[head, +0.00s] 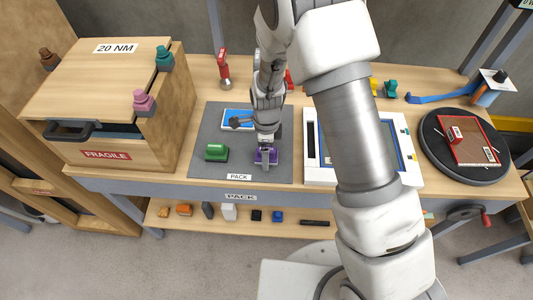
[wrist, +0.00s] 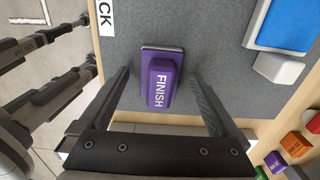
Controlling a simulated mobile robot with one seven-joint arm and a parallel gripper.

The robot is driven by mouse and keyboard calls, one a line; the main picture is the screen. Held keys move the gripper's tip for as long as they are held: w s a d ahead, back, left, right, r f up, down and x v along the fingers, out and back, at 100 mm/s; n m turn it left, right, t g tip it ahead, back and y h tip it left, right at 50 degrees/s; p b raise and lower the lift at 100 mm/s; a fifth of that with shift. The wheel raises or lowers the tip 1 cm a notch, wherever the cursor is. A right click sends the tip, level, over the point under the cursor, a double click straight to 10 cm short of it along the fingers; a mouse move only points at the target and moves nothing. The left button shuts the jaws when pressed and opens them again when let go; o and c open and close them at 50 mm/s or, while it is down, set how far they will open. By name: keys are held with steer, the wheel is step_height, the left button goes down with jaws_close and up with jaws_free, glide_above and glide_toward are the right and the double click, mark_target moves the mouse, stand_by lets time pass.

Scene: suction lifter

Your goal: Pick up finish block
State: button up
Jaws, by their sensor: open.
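The finish block is purple with the white word FINISH on it. It lies on the grey PACK mat (head: 205,122), near the mat's front edge. In the wrist view the finish block (wrist: 161,80) sits ahead of and between the two open fingers, with mat showing on both sides of it. In the head view the finish block (head: 260,157) is partly covered by my gripper (head: 266,150), which is above it, pointing down. My gripper in the wrist view (wrist: 160,90) is open and holds nothing.
A green block (head: 216,152) stands left of the finish block on the mat. A blue and white item (head: 236,119) lies behind. A wooden crate (head: 105,90) is at left, a white-framed panel (head: 313,175) at right, and a round turntable (head: 435,150) further right. Several small items sit on the lower shelf.

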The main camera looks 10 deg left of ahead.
steer(key=c, duration=1.4)
steer(key=shift+r, duration=0.1)
steer(key=shift+c, duration=0.2)
steer(key=shift+r, duration=0.5)
steer(key=r, duration=0.1)
steer(key=d+r, duration=0.1)
steer(key=r, duration=0.1)
steer(key=shift+w+r, duration=0.2)
steer(key=shift+r, duration=0.1)
steer(key=w+d+r+b, duration=0.1)
steer(key=w+d+r, duration=0.2)
steer(key=d+r, duration=0.3)
steer(key=d, duration=0.4)
steer(key=shift+r, duration=0.15)
steer(key=shift+d, duration=0.1)
